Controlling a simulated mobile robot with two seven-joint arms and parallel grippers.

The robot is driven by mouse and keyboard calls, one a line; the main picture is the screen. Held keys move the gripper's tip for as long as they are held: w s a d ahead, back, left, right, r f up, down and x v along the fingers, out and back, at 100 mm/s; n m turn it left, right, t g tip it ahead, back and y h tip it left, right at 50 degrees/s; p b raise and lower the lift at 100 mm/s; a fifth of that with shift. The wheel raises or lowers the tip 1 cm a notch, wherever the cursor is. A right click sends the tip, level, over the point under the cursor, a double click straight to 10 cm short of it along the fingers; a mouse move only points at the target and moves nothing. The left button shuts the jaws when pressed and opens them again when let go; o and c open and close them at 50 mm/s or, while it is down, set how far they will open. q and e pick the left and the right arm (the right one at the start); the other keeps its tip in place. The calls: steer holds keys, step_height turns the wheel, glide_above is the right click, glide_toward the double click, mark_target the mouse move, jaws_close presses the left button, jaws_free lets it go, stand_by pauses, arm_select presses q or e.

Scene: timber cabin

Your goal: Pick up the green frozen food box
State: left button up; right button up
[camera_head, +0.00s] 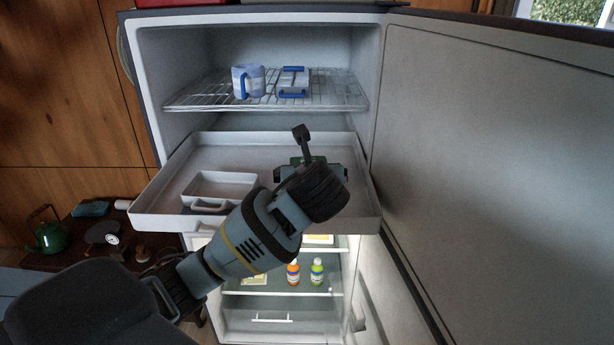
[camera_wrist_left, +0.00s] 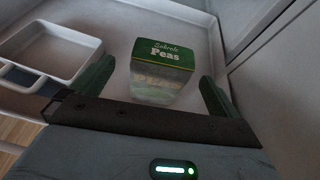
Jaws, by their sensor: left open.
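The green frozen food box (camera_wrist_left: 163,52), labelled "Peas", stands in the pulled-out freezer drawer in the left wrist view. Its top is green and its front paler. My left gripper (camera_wrist_left: 155,88) is open, with one finger to each side of the box and a visible gap on both sides. In the head view my left gripper (camera_head: 309,170) is over the right part of the drawer (camera_head: 150,200), and my wrist hides nearly all of the box. My right gripper is not in view.
A white tray (camera_wrist_left: 48,50) sits left of the box in the drawer. A wire shelf above holds a blue-white mug (camera_head: 247,82) and a blue-white container (camera_head: 293,82). The open freezer door (camera_head: 490,150) stands at the right. Small bottles (camera_head: 317,271) stand below.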

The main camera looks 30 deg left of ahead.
arm_select(q)
steer(key=shift+x, duration=3.7)
steer(key=shift+d+f, duration=0.15)
steer(key=c, duration=1.2)
